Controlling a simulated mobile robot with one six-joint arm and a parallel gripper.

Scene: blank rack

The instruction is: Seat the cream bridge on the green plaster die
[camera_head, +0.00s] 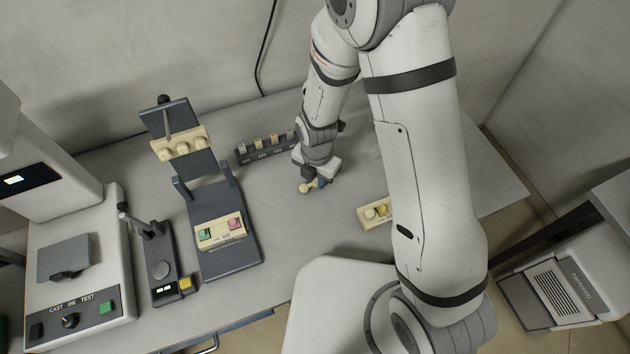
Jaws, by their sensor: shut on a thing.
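My gripper (314,181) is low over the middle of the table, shut on a small cream piece, which looks like the cream bridge (305,188). The bridge sticks out at the left of the jaws, partly hidden by them; whether it touches the table is unclear. The green plaster die (205,234) sits at the left of a cream block (220,236) on the lower part of a dark hinged stand (228,262). It is well to the left of and nearer than my gripper. A pink die (234,222) sits on the same block, to its right.
The stand's raised upper plate holds a cream cast (180,146). A cream block with rounded tops (372,214) lies right. A gauge (161,270) and test machine (75,290) stand left.

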